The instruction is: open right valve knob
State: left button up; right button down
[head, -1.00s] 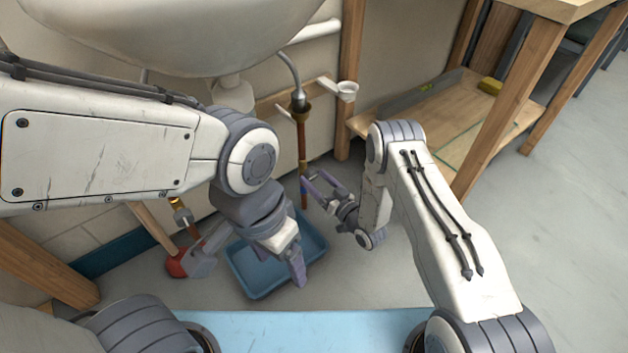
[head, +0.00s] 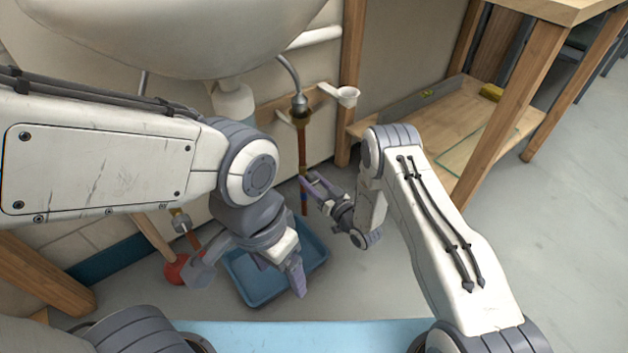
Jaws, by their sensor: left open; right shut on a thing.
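The right copper pipe (head: 302,150) runs down the wall under the basin, with a brass fitting (head: 299,104) at its top. My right gripper (head: 308,185) reaches it from the right. Its purple-grey fingers are shut at the pipe's lower part, on the right valve knob. The knob is small and mostly hidden by the fingers, so I cannot tell its turn angle. My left gripper (head: 298,285) points down over the blue tray, open and apart from the pipes. The left pipe's metal valve (head: 180,221) shows below my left arm.
A blue tray (head: 262,297) lies on the floor under the pipes. A red plunger (head: 177,270) with a wooden handle stands left of it. The white basin (head: 170,35) hangs above. A wooden post (head: 351,80) and shelf (head: 440,130) bound the right side.

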jog(key=shift+d, duration=0.15)
jog(key=n+p, duration=0.2)
jog(key=n, duration=0.1)
jog(key=shift+w+n, duration=0.1)
jog(key=shift+n, duration=0.3)
jog(key=n+p, duration=0.3)
jog(key=n, duration=0.1)
jog(key=n+p, duration=0.2)
jog(key=n, duration=0.3)
jog(key=shift+w+d, duration=0.1)
jog(key=shift+n+p, duration=1.1)
jog(key=shift+n, duration=0.9)
jog(key=shift+c, duration=1.8)
grip_release()
jog(key=shift+o, duration=0.3)
